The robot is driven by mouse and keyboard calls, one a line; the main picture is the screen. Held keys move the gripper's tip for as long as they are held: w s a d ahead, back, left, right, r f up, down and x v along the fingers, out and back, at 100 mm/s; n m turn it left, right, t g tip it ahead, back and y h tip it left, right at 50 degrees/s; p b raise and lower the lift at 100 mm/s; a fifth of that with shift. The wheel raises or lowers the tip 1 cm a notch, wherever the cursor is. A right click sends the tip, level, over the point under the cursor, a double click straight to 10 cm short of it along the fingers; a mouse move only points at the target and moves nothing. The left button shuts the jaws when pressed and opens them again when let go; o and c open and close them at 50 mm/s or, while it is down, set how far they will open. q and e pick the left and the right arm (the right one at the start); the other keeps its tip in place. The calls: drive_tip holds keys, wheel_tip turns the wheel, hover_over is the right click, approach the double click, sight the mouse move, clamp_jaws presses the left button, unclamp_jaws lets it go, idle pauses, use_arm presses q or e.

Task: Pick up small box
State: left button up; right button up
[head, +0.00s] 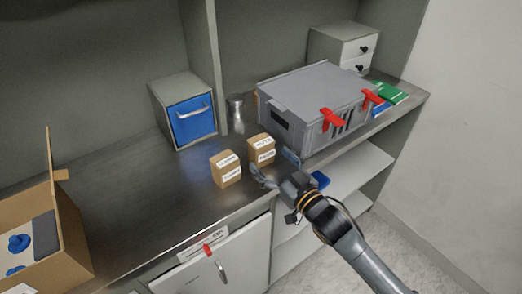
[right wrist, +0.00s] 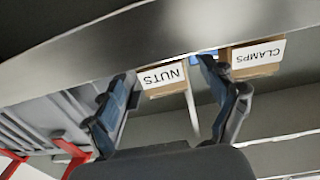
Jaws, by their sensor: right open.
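Two small brown cardboard boxes with white labels stand side by side on the metal counter. In the right wrist view the labels appear upside down: NUTS on one box (right wrist: 165,78) and CLAMPS on the other (right wrist: 258,58). The NUTS box is the right one in the head view (head: 262,150), and the CLAMPS box is the left one (head: 226,168). My right gripper (head: 273,165) is open and empty at the counter's front edge, its fingers pointing at the NUTS box. In the right wrist view the NUTS box shows between its fingertips (right wrist: 167,80). My left gripper is out of view.
A grey toolbox (head: 318,95) with red latches stands right of the boxes. A blue-fronted cabinet (head: 190,118) and a metal cup (head: 235,108) are behind them. An open carton (head: 70,240) stands at the left. The counter (head: 140,200) between carton and boxes is clear.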

sight(266, 149)
drive_tip(key=x, duration=0.5)
drive_tip(key=shift+r+p, duration=0.3)
drive_tip(key=c, duration=1.4)
drive_tip(key=shift+r, duration=0.1)
drive_tip(key=shift+r, duration=0.1)
drive_tip(key=shift+r, duration=0.65)
drive_tip(key=s+r, duration=0.3)
drive_tip(key=s, duration=0.1)
drive_tip(key=s+d+r, duration=0.1)
drive_tip(key=s+r, duration=0.3)
drive_tip(key=s, duration=0.1)
drive_tip(key=s+d+r, duration=0.1)
drive_tip(key=s+r, duration=0.3)
drive_tip(key=s, duration=0.1)
drive_tip(key=shift+d+r, duration=0.1)
drive_tip(key=shift+r, duration=0.1)
